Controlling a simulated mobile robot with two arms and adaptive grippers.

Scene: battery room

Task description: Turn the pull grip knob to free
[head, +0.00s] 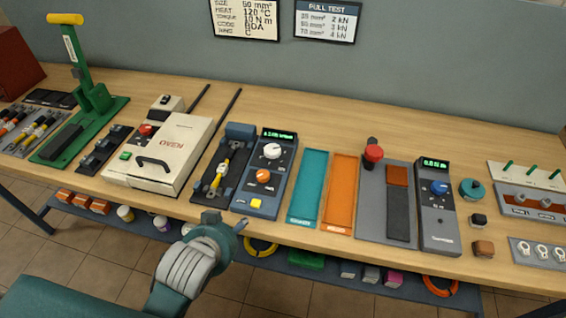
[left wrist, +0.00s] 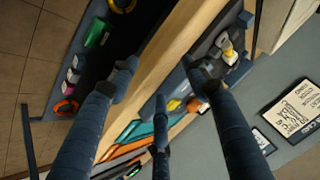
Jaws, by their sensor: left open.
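The pull tester is likely the grey box (head: 437,225) with a green display at the right, beside a grey plate (head: 373,205). A blue knob (head: 439,188) sits on the box and a red knob (head: 373,153) on a post at the plate's back. I cannot tell which is the pull grip knob, nor read its setting. My left gripper (head: 240,223) is at the table's front edge, left of both knobs, touching neither. In the left wrist view its fingers (left wrist: 160,85) are spread and empty. My right gripper is not in view.
A blue box (head: 258,205) with white and orange knobs stands behind my left gripper. Teal (head: 309,190) and orange (head: 341,195) trays lie between it and the grey plate. A cream heater (head: 160,150) and green press (head: 85,110) stand left. A shelf below holds small items.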

